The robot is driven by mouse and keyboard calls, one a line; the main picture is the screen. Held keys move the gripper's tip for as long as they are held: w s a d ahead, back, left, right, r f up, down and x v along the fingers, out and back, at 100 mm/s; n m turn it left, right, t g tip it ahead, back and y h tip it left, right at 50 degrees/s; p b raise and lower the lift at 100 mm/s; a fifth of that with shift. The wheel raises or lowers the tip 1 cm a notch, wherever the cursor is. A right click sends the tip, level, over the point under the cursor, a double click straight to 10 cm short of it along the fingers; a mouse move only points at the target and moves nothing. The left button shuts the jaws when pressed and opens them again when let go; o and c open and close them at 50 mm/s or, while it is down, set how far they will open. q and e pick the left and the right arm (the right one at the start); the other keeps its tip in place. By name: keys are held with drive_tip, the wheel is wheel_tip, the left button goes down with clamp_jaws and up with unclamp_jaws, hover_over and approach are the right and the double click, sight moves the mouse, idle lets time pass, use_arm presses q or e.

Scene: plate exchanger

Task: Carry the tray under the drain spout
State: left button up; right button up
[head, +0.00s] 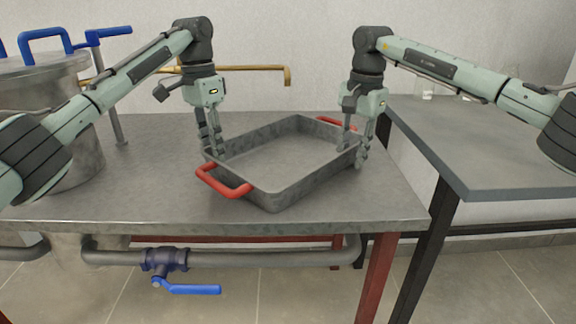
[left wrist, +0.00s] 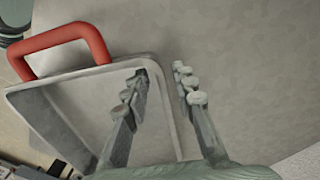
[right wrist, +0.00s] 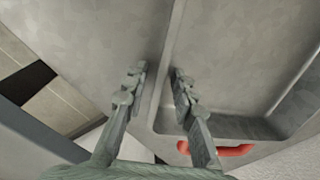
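The grey metal tray (head: 285,196) with two red handles rests on the metal table, turned at an angle. My left gripper (head: 213,150) is at the tray's left wall. In the left wrist view its fingers (left wrist: 165,82) stand apart, one on each side of the wall (left wrist: 166,120). My right gripper (head: 351,152) is at the tray's right wall. In the right wrist view its fingers (right wrist: 159,75) also stand apart on either side of the wall (right wrist: 165,90). A brass pipe (head: 245,69) with a down-turned end, perhaps the drain spout, runs behind the tray.
A large metal vessel (head: 75,140) with blue handles stands at the left. A pipe with a blue-handled valve (head: 165,262) runs below the table's front edge. A second table (head: 470,150) is at the right, across a gap. The metal table's front left (head: 120,195) is clear.

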drive_tip(key=shift+r, duration=0.15)
use_arm(q)
wheel_tip(320, 180, up, 12)
drive_tip(key=shift+w+a, duration=0.3)
use_arm(e)
wheel_tip(320, 180, up, 12)
drive_tip(key=shift+s+d, duration=0.3)
drive_tip(key=shift+s, duration=0.05)
use_arm(q)
drive_tip(key=shift+f, duration=0.15)
